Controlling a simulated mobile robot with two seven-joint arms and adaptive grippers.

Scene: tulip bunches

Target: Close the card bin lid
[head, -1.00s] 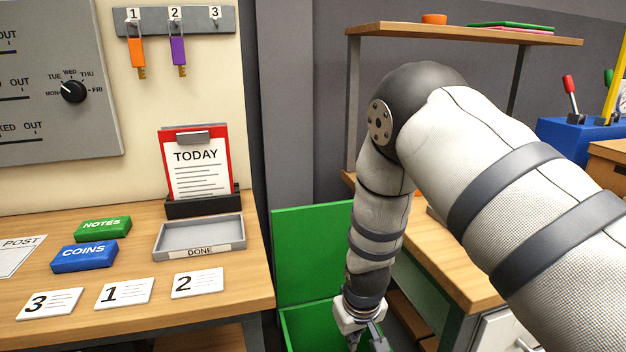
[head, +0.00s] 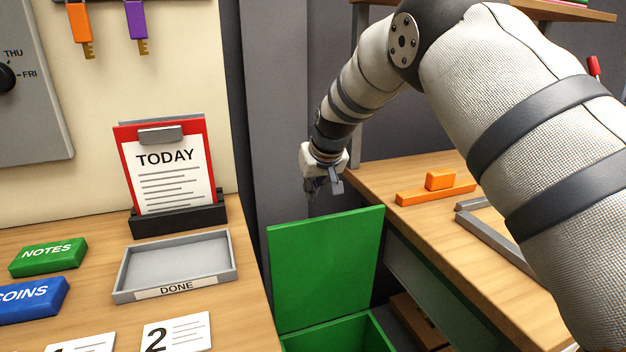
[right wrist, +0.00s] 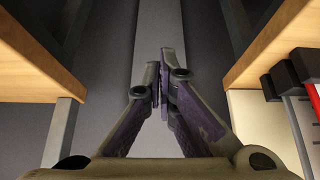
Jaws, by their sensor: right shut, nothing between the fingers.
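The green card bin (head: 345,335) stands in the gap between the two benches in the head view. Its green lid (head: 327,268) is open and stands upright at the back of the bin. My right gripper (head: 323,190) is shut and empty, just above the lid's top edge and apart from it in the picture. How far behind or in front of the lid it is I cannot tell. In the right wrist view the shut fingers (right wrist: 164,85) point into the gap, and the lid does not show. My left gripper is not in view.
The left bench holds a DONE tray (head: 175,265), a red TODAY clipboard (head: 165,165), and NOTES (head: 48,257) and COINS (head: 30,300) blocks. The right bench (head: 385,185) carries an orange block (head: 438,190) and a grey frame (head: 490,230). The gap between the benches is narrow.

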